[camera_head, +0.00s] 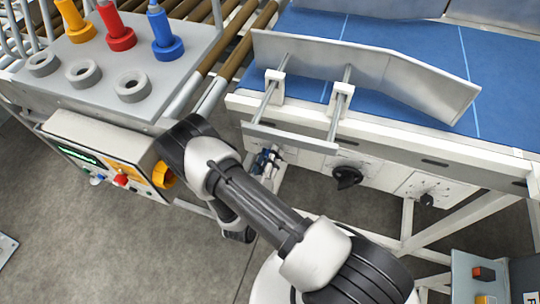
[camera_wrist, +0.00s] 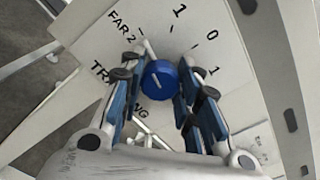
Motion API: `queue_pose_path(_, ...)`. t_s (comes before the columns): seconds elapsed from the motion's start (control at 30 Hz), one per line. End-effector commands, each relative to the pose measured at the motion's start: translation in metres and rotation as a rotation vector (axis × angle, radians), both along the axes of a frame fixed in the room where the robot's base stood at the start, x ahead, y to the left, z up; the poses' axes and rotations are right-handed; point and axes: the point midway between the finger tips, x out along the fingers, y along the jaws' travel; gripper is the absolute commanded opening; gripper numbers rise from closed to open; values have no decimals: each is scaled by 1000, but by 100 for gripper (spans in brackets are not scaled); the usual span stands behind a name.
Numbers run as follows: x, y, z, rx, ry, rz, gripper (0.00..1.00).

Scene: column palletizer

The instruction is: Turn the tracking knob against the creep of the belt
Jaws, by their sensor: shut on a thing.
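In the head view my gripper (camera_head: 266,160) is at the front face of the conveyor frame; the knob is hidden there. The blue belt (camera_head: 400,50) runs along the top of the conveyor.
A black knob (camera_head: 347,177) and a smaller black knob (camera_head: 427,200) are on the same frame to the right. A control box (camera_head: 105,150) with buttons stands left of my arm. An angled metal guide (camera_head: 365,75) stands over the belt. Grey floor is open at lower left.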

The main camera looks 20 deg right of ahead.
Motion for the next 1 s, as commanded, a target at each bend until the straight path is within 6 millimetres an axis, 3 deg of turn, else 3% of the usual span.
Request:
queue_pose_path(0.07,0,0,0,0,1,-1,6)
queue_pose_path(0.1,0,0,0,1,1,0,32)
queue_pose_path(0.4,0,0,0,1,-1,0,51)
queue_pose_path(0.77,-3,3,0,0,1,1,51)
queue_pose_path(1.0,-31,26,-1,-1,2,9,51)
